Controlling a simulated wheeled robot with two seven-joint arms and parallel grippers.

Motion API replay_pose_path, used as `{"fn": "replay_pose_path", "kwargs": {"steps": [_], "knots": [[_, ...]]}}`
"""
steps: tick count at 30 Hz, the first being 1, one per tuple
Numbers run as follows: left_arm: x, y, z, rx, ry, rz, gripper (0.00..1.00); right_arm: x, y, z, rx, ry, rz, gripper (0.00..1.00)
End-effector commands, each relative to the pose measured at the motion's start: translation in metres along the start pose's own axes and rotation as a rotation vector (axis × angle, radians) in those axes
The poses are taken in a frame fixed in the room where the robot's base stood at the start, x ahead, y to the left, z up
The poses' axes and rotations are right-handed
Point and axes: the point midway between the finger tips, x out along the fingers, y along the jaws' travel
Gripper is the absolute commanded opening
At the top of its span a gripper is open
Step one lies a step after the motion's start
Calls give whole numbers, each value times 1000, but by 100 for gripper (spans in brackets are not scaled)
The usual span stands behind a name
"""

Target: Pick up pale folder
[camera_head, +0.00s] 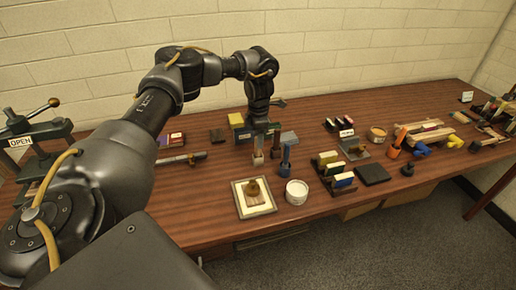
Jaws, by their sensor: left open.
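My left gripper (266,156) reaches down over the middle of the table with its two fingers apart. I cannot make out a clear pale folder; at this size I cannot tell whether the pale patch by the left fingertip is part of the finger or a thing behind it. A blue-handled tool (286,156) stands upright just right of the fingers. A dark box with a yellowish side (237,120) is partly hidden behind the gripper. My right gripper is out of view.
A framed pale tray (240,208) with a brown lump and a white tub (297,192) stand in front of the gripper. A rack of coloured blocks (327,159) is to the right. A press (22,135) stands far left. The front left tabletop (190,205) is clear.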

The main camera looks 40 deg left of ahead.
Motion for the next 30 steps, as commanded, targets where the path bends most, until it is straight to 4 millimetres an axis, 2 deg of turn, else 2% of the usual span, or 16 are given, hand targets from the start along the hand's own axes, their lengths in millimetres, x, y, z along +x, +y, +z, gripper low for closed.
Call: {"fn": "replay_pose_path", "kwargs": {"steps": [1, 6, 14, 24, 30], "knots": [[3, -1, -3, 0, 3, -3, 42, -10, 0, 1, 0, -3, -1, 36], [24, 0, -2, 0, 2, -1, 42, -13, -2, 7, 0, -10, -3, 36], [28, 0, -1, 0, 0, 0, 42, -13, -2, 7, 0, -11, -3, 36], [28, 0, -1, 0, 0, 0, 0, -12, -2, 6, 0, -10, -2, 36], [28, 0, -1, 0, 0, 0, 0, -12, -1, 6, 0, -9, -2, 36]]}}
